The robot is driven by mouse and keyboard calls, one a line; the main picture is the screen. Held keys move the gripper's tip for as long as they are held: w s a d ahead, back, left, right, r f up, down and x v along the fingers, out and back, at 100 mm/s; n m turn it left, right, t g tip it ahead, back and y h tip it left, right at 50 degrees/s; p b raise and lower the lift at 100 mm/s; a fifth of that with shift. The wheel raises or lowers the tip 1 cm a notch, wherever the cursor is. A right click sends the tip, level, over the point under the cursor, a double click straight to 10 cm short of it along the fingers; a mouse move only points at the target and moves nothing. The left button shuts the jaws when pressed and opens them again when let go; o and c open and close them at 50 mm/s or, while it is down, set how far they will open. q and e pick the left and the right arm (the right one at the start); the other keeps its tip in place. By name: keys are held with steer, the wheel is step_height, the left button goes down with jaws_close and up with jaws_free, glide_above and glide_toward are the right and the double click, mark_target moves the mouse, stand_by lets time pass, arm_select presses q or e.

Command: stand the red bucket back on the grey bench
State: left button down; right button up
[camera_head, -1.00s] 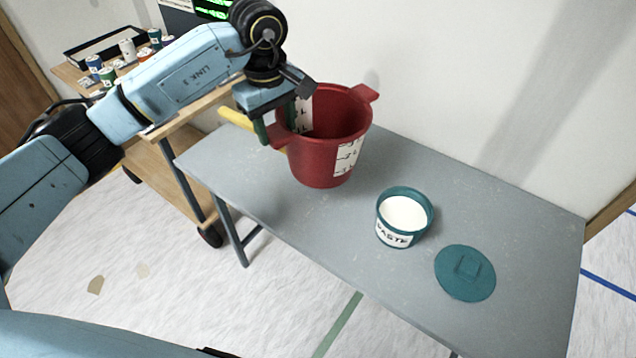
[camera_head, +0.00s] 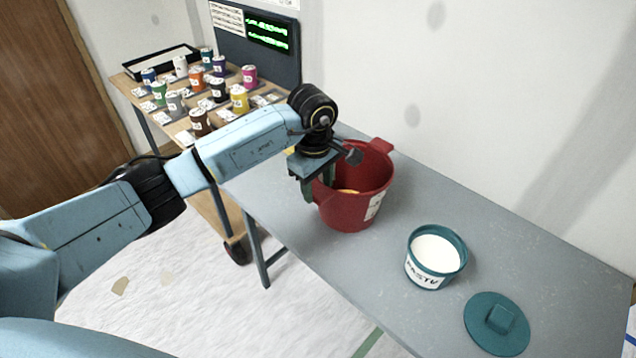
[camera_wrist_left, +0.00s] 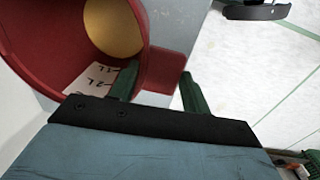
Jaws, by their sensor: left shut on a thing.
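The red bucket (camera_head: 352,205) is roughly upright at the left part of the grey bench (camera_head: 480,220), near the wall. I cannot tell whether its base touches the bench top. My left gripper (camera_head: 316,188) is shut on the lug at the bucket's near left rim. In the left wrist view, the red lug (camera_wrist_left: 163,66) lies between the two green fingers (camera_wrist_left: 158,88). White scale labels show on the bucket's outside and inside. A round tan thing (camera_wrist_left: 113,27) is inside the bucket. My right gripper is not in view.
A wooden cart (camera_head: 228,212) with several coloured cans and a black tray (camera_head: 165,62) stands at the left.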

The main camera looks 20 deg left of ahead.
arm_select(q)
steer(key=shift+r, duration=0.1)
steer(key=c, duration=0.7)
jaws_free()
steer(key=r, duration=0.8)
steer(key=s+r, duration=0.1)
steer(key=r, duration=0.3)
steer(key=shift+a, duration=0.2)
